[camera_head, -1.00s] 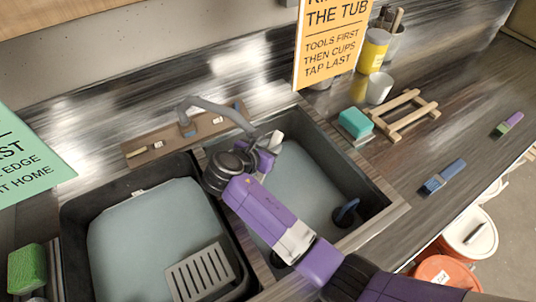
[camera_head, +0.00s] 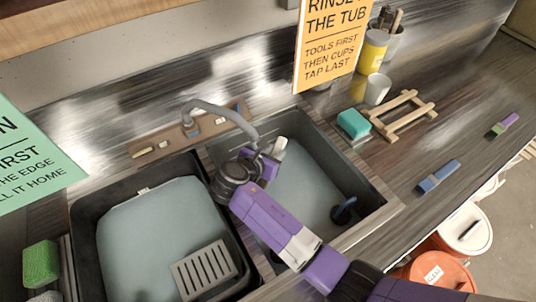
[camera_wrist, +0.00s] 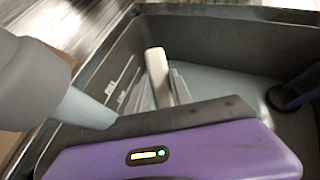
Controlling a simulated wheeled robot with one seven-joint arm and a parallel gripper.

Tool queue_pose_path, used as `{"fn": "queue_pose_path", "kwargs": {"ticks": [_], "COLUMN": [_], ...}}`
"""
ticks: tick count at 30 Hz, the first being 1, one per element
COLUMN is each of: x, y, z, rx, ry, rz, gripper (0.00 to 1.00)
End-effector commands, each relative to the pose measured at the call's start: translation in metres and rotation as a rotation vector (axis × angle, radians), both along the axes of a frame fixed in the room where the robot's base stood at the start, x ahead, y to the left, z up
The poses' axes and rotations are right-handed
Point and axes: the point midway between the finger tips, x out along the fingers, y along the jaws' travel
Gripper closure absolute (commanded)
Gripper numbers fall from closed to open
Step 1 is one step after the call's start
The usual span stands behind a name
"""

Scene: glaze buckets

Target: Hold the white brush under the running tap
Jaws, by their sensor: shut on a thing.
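My gripper (camera_head: 262,166) is over the right basin (camera_head: 310,180), just below the end of the curved grey tap (camera_head: 222,110). It is shut on the white brush (camera_head: 279,146); the brush's pale handle (camera_wrist: 158,75) stands up beyond the purple jaw in the wrist view. The brush's bristles are hidden. In the wrist view the grey spout (camera_wrist: 30,85) is at the left, close to the camera. A pale blue stream (camera_wrist: 85,108) comes from it and passes left of the handle, apart from it, towards the jaw's left end.
The left basin (camera_head: 85,215) holds pale water and a grey slotted rack (camera_head: 205,270). A dark blue round item (camera_head: 344,211) is in the right basin. A teal sponge (camera_head: 353,123), wooden rack (camera_head: 405,116) and blue brush (camera_head: 438,177) lie on the counter to the right.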

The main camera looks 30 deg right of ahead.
Motion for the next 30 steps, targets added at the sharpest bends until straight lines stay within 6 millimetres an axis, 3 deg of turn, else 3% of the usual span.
{"fn": "queue_pose_path", "kwargs": {"ticks": [21, 30], "x": [-0.044, -0.049], "y": [0.028, 0.031], "z": [0.002, 0.001], "rx": [-0.002, 0.0], "ry": [0.001, -0.001], "rz": [0.0, -0.001], "gripper": [1.0, 1.0]}}
